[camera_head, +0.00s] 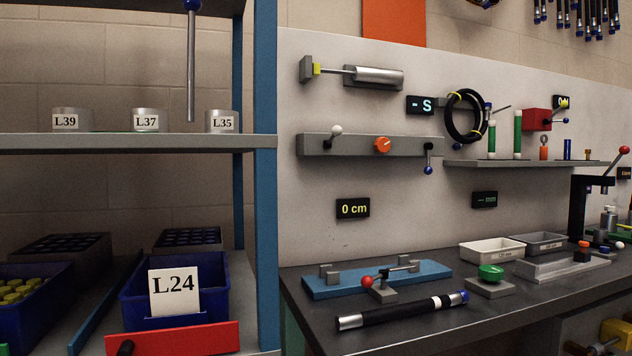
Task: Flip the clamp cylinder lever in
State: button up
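A silver cylinder (379,76) with a thin rod and a yellow-tipped end block is mounted high on the wall panel. Below it a grey rail (355,149) carries a white-ball lever (336,131) pointing up, an orange knob (382,145) in the middle, and a blue-ball lever (428,160) hanging down at the right end. No label shows which lever belongs to the cylinder. On the bench, a blue plate (330,286) bears grey blocks, and a red-ball lever (368,281) stands at its front. My gripper is not in view.
A black hose (400,312) with metal and blue ends lies at the bench front. A green button (490,272) and trays (492,249) are to its right. A display (353,208) reads "0 cm". A blue-post shelf (265,200) with bins stands at left.

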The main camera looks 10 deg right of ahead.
aim_at(337, 130)
jog(key=u, duration=1.65)
jog(key=k, duration=0.8)
jog(key=z, duration=1.25)
jog(key=i, duration=0.5)
jog(key=z, duration=0.05)
